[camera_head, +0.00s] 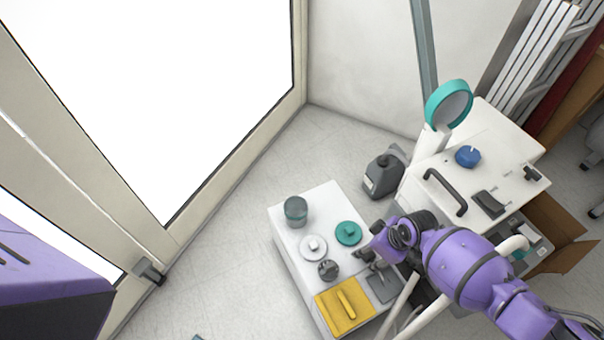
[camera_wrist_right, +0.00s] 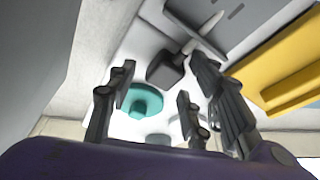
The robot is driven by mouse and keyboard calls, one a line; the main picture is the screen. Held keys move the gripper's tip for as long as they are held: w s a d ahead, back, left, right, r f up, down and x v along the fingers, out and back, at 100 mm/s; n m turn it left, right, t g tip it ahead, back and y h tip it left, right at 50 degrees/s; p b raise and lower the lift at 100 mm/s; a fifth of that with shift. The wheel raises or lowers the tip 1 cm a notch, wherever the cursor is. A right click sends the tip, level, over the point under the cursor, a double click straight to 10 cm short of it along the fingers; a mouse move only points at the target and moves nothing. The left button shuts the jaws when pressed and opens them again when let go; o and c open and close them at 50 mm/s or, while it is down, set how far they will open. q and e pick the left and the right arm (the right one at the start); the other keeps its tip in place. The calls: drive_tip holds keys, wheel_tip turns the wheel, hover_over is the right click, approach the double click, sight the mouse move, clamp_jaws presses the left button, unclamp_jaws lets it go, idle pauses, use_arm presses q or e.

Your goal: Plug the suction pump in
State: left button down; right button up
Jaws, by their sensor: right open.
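My right gripper (camera_head: 368,255) reaches in from the right over a low white cabinet. In the right wrist view its fingers (camera_wrist_right: 163,85) are spread, with nothing between them touching both. A dark block with a pale stem (camera_wrist_right: 165,69), possibly a plug, lies just beyond the fingertips, beside a grey plate (camera_wrist_right: 240,32). The grey plate also shows in the head view (camera_head: 382,287), partly under the gripper. I cannot tell for certain which unit is the suction pump; a dark grey device (camera_head: 384,174) stands on the floor behind the cabinet. My left gripper is out of view.
A white unit (camera_head: 490,165) with a black handle stands at right. Floor left of the cabinet is clear.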

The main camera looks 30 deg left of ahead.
sight(371, 252)
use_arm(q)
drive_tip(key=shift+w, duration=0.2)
use_arm(e)
drive_tip(key=c, duration=1.1)
drive_tip(key=shift+o, duration=0.2)
